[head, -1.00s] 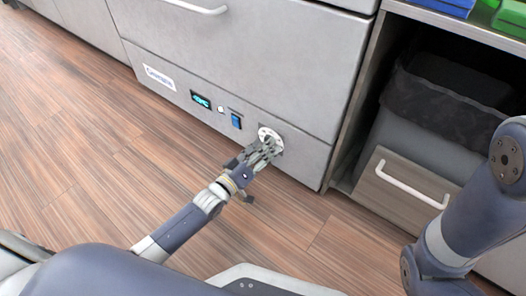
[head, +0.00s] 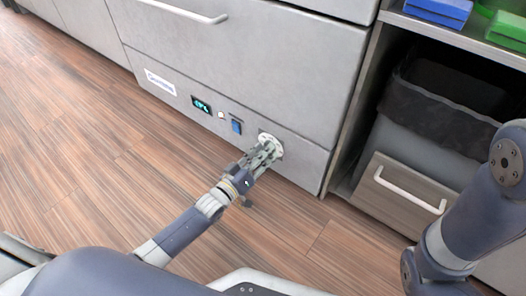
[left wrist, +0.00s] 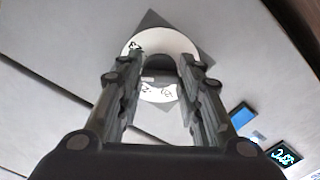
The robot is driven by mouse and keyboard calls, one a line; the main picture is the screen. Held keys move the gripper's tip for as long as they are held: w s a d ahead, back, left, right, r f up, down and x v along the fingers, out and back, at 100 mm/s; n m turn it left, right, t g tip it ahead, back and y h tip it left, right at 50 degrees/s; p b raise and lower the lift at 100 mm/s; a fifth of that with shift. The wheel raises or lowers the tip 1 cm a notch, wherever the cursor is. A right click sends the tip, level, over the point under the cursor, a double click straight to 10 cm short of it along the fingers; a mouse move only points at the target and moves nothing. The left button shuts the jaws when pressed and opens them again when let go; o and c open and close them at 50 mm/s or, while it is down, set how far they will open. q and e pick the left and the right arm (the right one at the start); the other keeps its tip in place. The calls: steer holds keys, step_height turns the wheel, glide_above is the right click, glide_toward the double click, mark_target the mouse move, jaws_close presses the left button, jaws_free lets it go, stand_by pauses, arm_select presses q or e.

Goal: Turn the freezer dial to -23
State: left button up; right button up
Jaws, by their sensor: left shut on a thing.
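The freezer (head: 225,60) is a grey cabinet with a low control panel. Its white round dial (head: 271,139) sits at the panel's right. My left gripper (head: 266,150) is at the dial, its fingers shut on the knob, which they partly hide. In the left wrist view the white dial plate (left wrist: 162,44) with dark markings shows between and behind the two fingers (left wrist: 160,85). A small display (head: 201,105) with cyan digits is left of the dial; it also shows upside down in the left wrist view (left wrist: 285,155), too small to read surely. My right gripper is out of view.
A blue switch (head: 236,127) and a small round light (head: 221,115) sit between display and dial. Right of the freezer are a bin with a black liner (head: 430,115) and a drawer with a white handle (head: 410,190). The wood floor in front is clear.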

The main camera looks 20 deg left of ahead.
arm_select(q)
steer(key=shift+a+m+p, duration=0.1)
steer(key=shift+m+p, duration=2.2)
steer(key=shift+m, duration=1.9)
steer(key=o, duration=1.1)
steer(key=v, duration=1.2)
